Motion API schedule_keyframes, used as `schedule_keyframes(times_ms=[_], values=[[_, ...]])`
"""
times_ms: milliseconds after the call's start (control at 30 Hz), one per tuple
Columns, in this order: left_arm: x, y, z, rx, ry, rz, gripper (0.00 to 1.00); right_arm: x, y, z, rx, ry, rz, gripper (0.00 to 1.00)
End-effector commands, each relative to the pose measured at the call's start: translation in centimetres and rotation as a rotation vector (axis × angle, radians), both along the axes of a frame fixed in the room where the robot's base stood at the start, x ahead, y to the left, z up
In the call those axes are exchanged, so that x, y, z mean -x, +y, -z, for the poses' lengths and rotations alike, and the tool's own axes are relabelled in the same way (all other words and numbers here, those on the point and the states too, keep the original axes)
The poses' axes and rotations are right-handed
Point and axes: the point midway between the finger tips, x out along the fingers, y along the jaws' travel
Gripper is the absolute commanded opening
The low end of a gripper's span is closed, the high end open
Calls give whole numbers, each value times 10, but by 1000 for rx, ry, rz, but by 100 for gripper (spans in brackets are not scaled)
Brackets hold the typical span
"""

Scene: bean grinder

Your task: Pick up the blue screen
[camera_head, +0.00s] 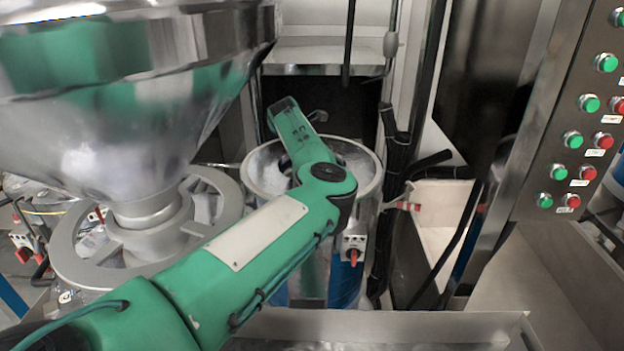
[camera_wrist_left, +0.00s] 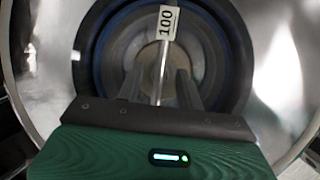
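In the left wrist view, the blue screen (camera_wrist_left: 217,42) looks like a dark round disc with a blue rim, lying inside a shiny metal drum (camera_wrist_left: 283,60). A thin bar with a white "100" label (camera_wrist_left: 168,22) crosses its middle. My left gripper (camera_wrist_left: 158,84) points down into the drum. Its two dark fingers are apart, one on each side of the bar, with gaps visible. I cannot tell how deep the fingertips are. In the head view, my green left arm reaches over the drum (camera_head: 366,160) and hides the gripper and the screen. My right gripper is not in view.
A large metal funnel (camera_head: 130,120) stands left of the drum on a round grey base (camera_head: 80,262). A control panel (camera_head: 570,130) with green and red buttons is at the right. A metal ledge (camera_head: 400,325) lies in front.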

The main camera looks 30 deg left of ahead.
Motion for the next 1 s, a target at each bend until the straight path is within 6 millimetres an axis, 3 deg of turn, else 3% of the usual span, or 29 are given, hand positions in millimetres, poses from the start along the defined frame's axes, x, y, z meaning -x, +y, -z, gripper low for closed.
schedule_keyframes(times_ms=[100, 267, 300, 600, 1000], values=[[0, 0, 0, 0, 0, 0, 33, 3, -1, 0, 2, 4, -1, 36], [0, 0, 0, 0, 0, -1, 2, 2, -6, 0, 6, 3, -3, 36], [0, 1, 0, 0, 0, -1, 0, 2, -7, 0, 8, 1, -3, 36], [1, 1, 2, -1, 3, -2, 0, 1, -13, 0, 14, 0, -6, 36], [2, 2, 4, -2, 6, -2, 0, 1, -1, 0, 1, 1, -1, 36]])
